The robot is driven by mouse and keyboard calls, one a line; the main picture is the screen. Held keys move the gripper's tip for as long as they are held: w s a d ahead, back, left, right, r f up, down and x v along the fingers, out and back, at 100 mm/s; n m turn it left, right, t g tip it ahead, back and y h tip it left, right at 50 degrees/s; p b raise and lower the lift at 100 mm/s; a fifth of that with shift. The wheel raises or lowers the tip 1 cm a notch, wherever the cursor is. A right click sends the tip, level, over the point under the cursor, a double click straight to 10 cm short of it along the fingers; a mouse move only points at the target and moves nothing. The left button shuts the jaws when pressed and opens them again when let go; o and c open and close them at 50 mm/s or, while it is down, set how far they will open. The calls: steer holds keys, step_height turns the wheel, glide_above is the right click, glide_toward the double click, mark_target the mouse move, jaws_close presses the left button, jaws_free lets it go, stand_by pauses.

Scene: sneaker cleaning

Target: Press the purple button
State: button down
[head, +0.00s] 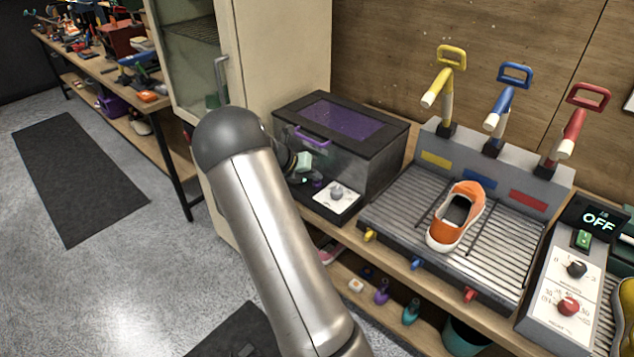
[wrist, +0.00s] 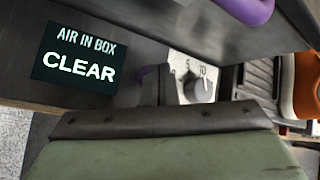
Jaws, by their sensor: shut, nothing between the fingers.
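The purple button (head: 317,183) shows as a small purple spot on the front panel of the dark box (head: 372,165), left of the grey dial (head: 337,193). My gripper (head: 303,179) is shut and empty, close in front of this panel. Its pale green-grey body fills the bottom of the wrist view and hides most of the button. I cannot tell whether the gripper touches the button. The display reads "AIR IN BOX CLEAR".
The box lid has a purple handle (head: 312,136) above the panel. A tall cabinet (head: 280,50) stands left of the box. An orange shoe (head: 468,200) sits on the grated tray (head: 400,210) to the right. A control panel (head: 560,290) reading "OFF" is farther right.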

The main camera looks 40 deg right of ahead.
mark_target(313, 184)
steer(key=shift+f, duration=0.4)
stand_by(0.6)
steer(key=shift+r+p, duration=0.85)
steer(key=shift+r, duration=0.1)
step_height(313, 184, up, 5)
steer(key=p, duration=0.4)
steer(key=shift+r+p, duration=0.1)
steer(key=shift+p, duration=0.25)
